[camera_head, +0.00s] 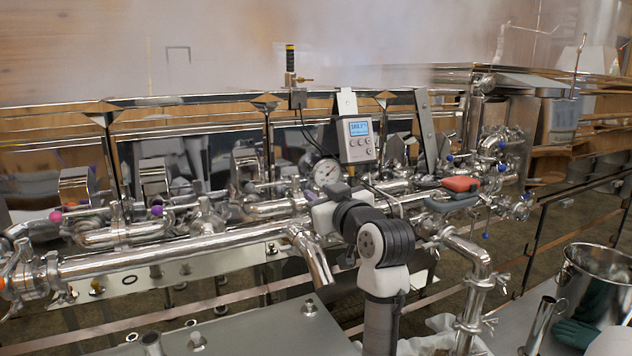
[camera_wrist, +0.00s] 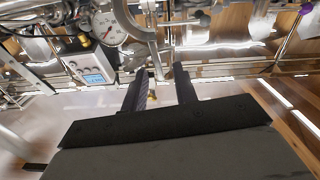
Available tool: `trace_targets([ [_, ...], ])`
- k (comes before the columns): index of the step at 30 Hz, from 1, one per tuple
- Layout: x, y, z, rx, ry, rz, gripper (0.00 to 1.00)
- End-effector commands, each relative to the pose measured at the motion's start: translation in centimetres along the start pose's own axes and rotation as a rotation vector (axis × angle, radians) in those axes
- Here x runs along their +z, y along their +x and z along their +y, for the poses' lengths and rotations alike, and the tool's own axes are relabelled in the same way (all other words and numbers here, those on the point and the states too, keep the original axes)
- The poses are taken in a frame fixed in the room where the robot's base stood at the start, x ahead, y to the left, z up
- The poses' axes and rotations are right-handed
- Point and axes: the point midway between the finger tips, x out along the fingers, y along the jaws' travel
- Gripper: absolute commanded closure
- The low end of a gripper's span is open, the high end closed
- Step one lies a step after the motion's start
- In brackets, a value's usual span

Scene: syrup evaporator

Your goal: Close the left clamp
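Several metal pipe clamps sit along the steel pipework. One clamp (camera_head: 54,276) is at the left end of the long horizontal pipe (camera_head: 170,253); whether its latch is open or shut is too small to tell. Another clamp (camera_head: 468,325) is on the bent pipe at right. My arm stands in front of the pipes in the head view and mostly hides the gripper. In the wrist view my gripper (camera_wrist: 160,82) shows two dark fingers spread apart with nothing held. The left-end clamp is far to the left of my arm.
A round dial gauge (camera_head: 327,173) and a digital display (camera_head: 357,140) stand just behind my arm. Steam rises over the evaporator pan. A steel bucket (camera_head: 592,285) and dark green gloves (camera_head: 575,334) are at lower right. A metal surface (camera_head: 245,330) lies in front of the pipes.

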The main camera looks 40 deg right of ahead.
Motion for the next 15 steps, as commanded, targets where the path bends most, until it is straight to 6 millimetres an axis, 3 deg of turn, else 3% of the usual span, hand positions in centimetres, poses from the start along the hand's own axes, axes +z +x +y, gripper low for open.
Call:
trace_targets([
  [6,-0.1,2.2,0.0,-0.001,0.002,0.000,0.71],
  [15,0.0,2.6,0.0,-0.001,0.000,0.000,0.71],
])
